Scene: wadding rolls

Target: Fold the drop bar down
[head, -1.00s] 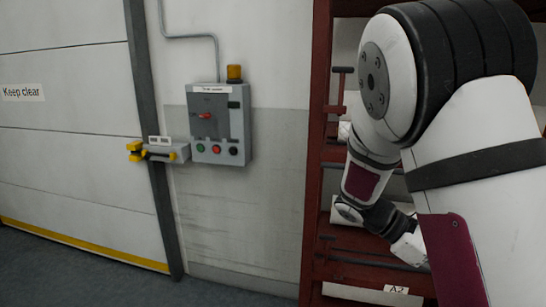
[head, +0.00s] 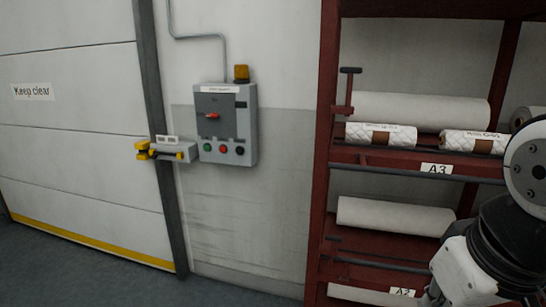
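The red rack (head: 328,190) stands at the right in the head view. A dark bar (head: 420,174) runs along the front of the shelf marked A3, and another dark bar (head: 380,265) runs low at the shelf marked A2. I cannot tell for sure which of these is the drop bar. My arm is at the lower right, in front of the rack's right part. My gripper's fingers do not show, so their opening and any contact are hidden.
White rolls (head: 395,215) and wrapped rolls (head: 380,135) lie on the shelves. A grey control box (head: 228,125) with an amber lamp (head: 241,73) hangs on the wall. A yellow-and-grey fitting (head: 165,150) sits beside the "Keep clear" door (head: 80,110). The floor (head: 75,270) at left looks clear.

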